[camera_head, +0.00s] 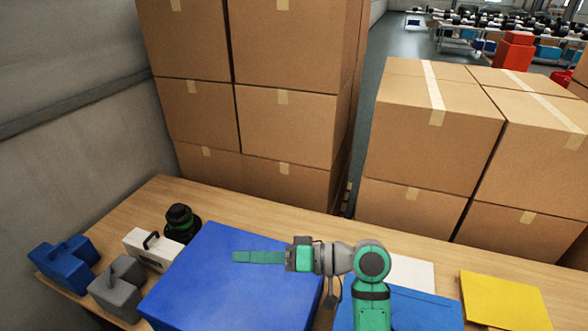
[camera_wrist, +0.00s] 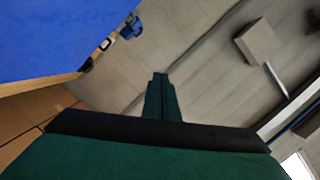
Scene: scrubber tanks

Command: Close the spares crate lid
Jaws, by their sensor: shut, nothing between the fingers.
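A large plain blue panel (camera_head: 225,285), which looks like the spares crate lid, fills the lower middle of the head view. Whether it lies flat or stands tilted, I cannot tell, and the crate's inside is not visible. The panel also shows at the upper left of the wrist view (camera_wrist: 60,35). My gripper (camera_head: 236,256) reaches leftward across the panel from its right side, with green fingers shut and empty. In the wrist view the fingers (camera_wrist: 160,76) point up the picture, beside the blue panel. Whether they touch it is unclear.
On the wooden table (camera_head: 160,195) left of the panel are a blue case (camera_head: 65,262), a grey case (camera_head: 117,288), a white case (camera_head: 152,248) and a black-green round item (camera_head: 181,224). Right are another blue surface (camera_head: 415,308) and a yellow one (camera_head: 503,300). Cardboard boxes (camera_head: 285,120) stand behind.

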